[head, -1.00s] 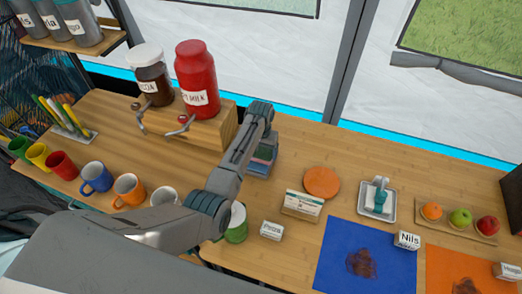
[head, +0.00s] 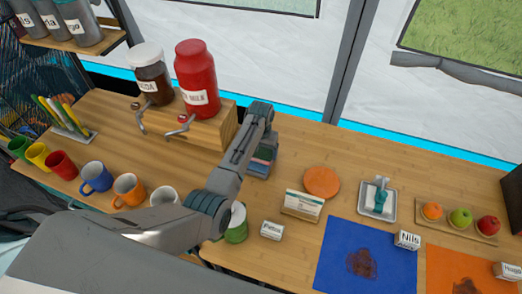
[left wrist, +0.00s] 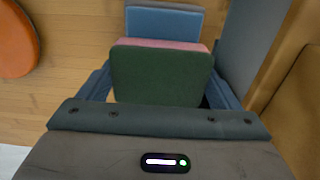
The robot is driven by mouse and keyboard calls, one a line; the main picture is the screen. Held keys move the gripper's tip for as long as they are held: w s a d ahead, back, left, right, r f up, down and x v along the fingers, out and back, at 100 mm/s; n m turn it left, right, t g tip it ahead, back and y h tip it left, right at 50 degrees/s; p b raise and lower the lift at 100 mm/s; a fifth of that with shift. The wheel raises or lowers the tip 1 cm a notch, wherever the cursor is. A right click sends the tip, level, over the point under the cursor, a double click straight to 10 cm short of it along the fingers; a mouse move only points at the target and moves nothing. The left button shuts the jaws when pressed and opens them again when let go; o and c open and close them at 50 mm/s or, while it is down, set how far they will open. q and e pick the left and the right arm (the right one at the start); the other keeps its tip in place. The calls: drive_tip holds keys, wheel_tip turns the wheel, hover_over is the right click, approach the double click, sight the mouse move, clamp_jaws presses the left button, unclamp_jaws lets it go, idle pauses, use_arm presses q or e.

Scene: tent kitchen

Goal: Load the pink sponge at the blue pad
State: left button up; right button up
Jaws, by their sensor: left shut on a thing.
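A stack of sponges stands beside the wooden stand, partly hidden behind my left arm in the head view. In the left wrist view the green sponge (left wrist: 160,76) is uppermost, the pink sponge (left wrist: 165,44) shows as a thin strip under it, and a blue sponge (left wrist: 163,22) lies lower. My left gripper (left wrist: 160,90) points down at the stack, its fingers shut on either side of the green sponge; its fingertips are partly hidden. The blue pad (head: 335,245) lies at the front, with a brown stain (head: 361,263) on it. My right gripper is not in view.
The wooden stand (head: 195,128) with jars is close beside the stack. An orange disc (head: 322,183), a card holder (head: 302,205), a name block (head: 271,230) and a green-and-white can (head: 237,225) stand between stack and pad. Several mugs line the left.

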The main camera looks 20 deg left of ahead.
sight(261, 151)
use_arm(q)
drive_tip(key=shift+f+b, duration=0.3)
drive_tip(key=shift+f, duration=0.35)
idle(0.4)
drive_tip(key=shift+s+p, duration=0.1)
drive_tip(key=shift+p, duration=0.2)
idle(1.3)
wheel_tip(261, 151, up, 7)
drive_tip(key=p, duration=0.7)
drive_tip(key=shift+p, duration=0.4)
drive_tip(key=shift+f, duration=0.1)
idle(0.3)
